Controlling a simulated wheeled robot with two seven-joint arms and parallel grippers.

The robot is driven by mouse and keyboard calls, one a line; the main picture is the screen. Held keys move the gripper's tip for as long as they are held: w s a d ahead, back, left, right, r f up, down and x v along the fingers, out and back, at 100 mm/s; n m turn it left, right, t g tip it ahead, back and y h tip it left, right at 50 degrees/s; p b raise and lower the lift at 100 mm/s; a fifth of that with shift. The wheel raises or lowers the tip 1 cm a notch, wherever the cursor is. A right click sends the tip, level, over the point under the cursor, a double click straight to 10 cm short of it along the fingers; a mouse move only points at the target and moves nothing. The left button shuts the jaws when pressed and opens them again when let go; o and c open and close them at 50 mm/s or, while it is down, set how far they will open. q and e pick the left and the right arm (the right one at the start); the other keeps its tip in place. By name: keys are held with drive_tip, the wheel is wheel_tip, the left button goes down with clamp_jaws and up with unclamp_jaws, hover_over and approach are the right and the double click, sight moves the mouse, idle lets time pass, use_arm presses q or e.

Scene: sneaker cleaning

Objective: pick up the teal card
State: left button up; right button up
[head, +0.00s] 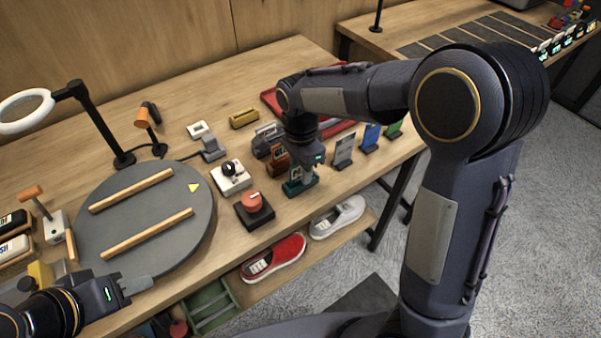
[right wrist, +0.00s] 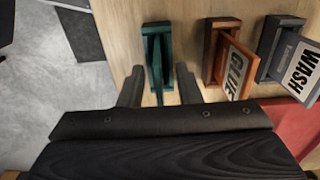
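The teal card (right wrist: 157,68) stands upright in a teal holder (right wrist: 155,28) in the right wrist view. The teal holder also shows in the head view (head: 299,187), near the table's front edge, partly covered by my right gripper. My right gripper (right wrist: 158,88) is open, with one finger on each side of the teal card and a visible gap to both. In the head view my right gripper (head: 307,172) points down over the card. My left gripper (head: 136,286) is at the lower left beside the round grey turntable, away from the card; its finger gap cannot be made out.
An orange GLUE card (right wrist: 236,68) and a grey WASH card (right wrist: 298,72) stand close beside the teal one. Grey, blue (head: 370,137) and green cards stand to the right. A red button (head: 254,205) is to the left. A shelf below holds a red shoe (head: 274,258) and a pale shoe.

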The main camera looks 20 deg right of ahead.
clamp_jaws()
idle(0.3)
